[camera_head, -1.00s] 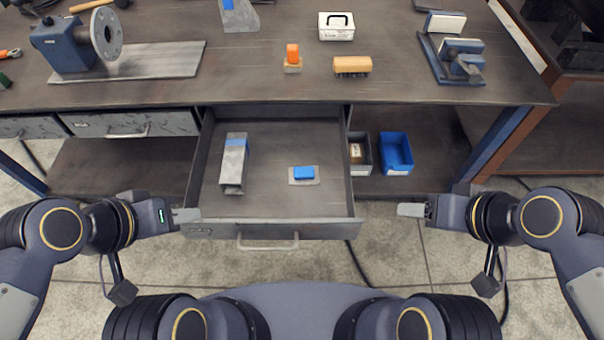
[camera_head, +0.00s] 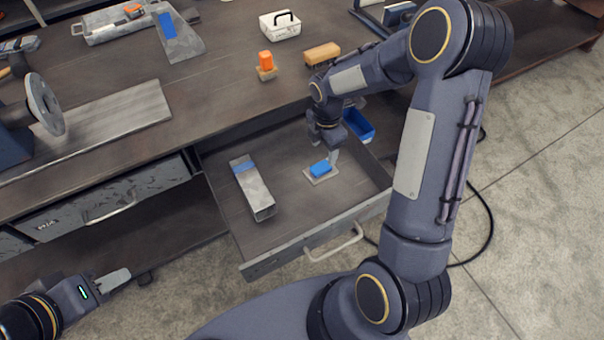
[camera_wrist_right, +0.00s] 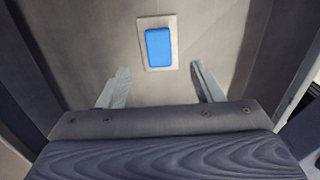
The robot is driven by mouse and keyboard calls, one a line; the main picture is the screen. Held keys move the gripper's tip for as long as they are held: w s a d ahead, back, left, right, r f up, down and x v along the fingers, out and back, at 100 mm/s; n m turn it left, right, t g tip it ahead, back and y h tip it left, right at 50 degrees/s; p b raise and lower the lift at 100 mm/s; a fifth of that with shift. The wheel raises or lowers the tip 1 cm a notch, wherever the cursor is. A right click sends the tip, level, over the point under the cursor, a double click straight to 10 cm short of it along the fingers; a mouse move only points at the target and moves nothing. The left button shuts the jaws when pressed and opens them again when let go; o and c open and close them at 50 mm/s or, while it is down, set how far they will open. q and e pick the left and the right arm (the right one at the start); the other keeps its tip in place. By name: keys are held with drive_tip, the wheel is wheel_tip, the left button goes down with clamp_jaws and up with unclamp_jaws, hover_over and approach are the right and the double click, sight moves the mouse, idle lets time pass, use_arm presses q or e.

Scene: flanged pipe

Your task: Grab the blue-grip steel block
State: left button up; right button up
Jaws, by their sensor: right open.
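The blue-grip steel block (camera_head: 320,169) is a small flat steel plate with a blue grip on top. It lies in the open drawer (camera_head: 285,243), right of a long steel block with a blue band (camera_head: 252,188). In the right wrist view the blue-grip block (camera_wrist_right: 157,43) lies just beyond the fingertips, roughly midway between them. My right gripper (camera_wrist_right: 160,78) is open and empty. In the head view my right gripper (camera_head: 325,155) is over the drawer, close to the block's far side. My left gripper (camera_head: 112,279) is left of the drawer, away from the block; its opening is unclear.
A blue bin (camera_head: 358,124) stands right of the drawer. On the bench above are an orange-topped piece (camera_head: 266,65), a wooden brush (camera_head: 322,54) and a white case (camera_head: 280,24). The drawer handle (camera_head: 335,243) sticks out in front.

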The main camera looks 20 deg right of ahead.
sight(321, 167)
wheel_tip(321, 167, down, 8)
drive_tip(key=shift+w+a+r, duration=0.1)
idle(0.4)
drive_tip(key=shift+c, duration=0.4)
clamp_jaws()
